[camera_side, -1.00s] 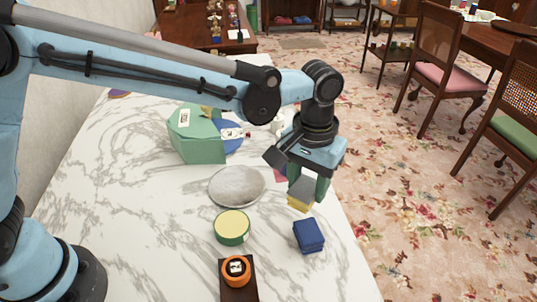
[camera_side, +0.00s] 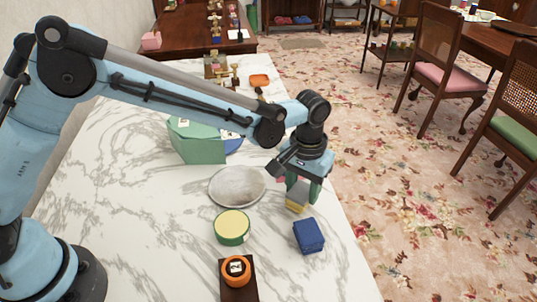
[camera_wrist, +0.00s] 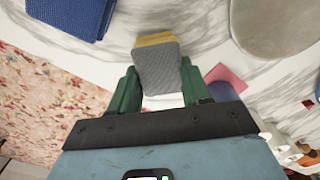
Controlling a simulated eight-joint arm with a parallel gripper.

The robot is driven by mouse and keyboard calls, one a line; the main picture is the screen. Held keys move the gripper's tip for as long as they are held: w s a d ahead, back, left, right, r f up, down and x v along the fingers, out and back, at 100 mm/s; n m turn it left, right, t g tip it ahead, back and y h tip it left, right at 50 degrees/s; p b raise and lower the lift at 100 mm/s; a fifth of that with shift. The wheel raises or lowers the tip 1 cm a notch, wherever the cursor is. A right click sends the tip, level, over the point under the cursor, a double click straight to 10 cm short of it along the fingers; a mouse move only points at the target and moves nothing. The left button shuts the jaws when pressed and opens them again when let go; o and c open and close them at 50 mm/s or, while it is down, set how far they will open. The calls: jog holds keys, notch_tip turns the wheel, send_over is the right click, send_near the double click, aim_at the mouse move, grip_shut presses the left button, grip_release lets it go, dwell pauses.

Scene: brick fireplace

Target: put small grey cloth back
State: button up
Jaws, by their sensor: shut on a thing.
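The small grey cloth (camera_wrist: 160,72) is a folded grey square between my gripper's green fingers, with a yellow folded cloth (camera_wrist: 155,39) just beyond it. In the side view the grey cloth (camera_side: 298,194) shows at my gripper's fingertips (camera_side: 302,190), with the yellow cloth (camera_side: 295,208) directly below it. My gripper is shut on the grey cloth. I cannot tell whether the grey cloth touches the yellow one. A folded blue cloth (camera_side: 308,236) lies nearer the camera; it also shows in the wrist view (camera_wrist: 70,15). A pink cloth (camera_wrist: 226,78) lies beside the fingers.
A round grey stone-like plate (camera_side: 237,187) lies left of my gripper. A green-rimmed yellow round tin (camera_side: 232,227), an orange ring on a dark board (camera_side: 240,285) and a green box (camera_side: 196,143) share the marble table. The table's right edge is close.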

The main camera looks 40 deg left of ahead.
aim_at(302, 189)
jog(key=o, duration=1.1)
jog(key=shift+f, duration=0.1)
notch_tip(302, 189, up, 12)
jog(key=s+a+r+t, duration=0.2)
jog(key=a+r, duration=0.2)
jog(key=a, duration=0.3)
jog(key=s+a+f+t, duration=0.1)
jog(key=s+a, duration=0.3)
jog(key=a, duration=0.1)
jog(key=s+a+f+t, duration=0.1)
jog(key=s+a+t, duration=0.1)
jog(key=s+a, duration=0.2)
jog(key=s+a+f+t, duration=0.1)
jog(key=s+a+t, duration=0.1)
jog(key=s+a, duration=0.2)
jog(key=shift+s+a+f, duration=0.1)
jog(key=shift+s+a, duration=0.05)
jog(key=shift+a, duration=0.5)
jog(key=shift+s+a, duration=0.15)
jog(key=shift+a, duration=0.45)
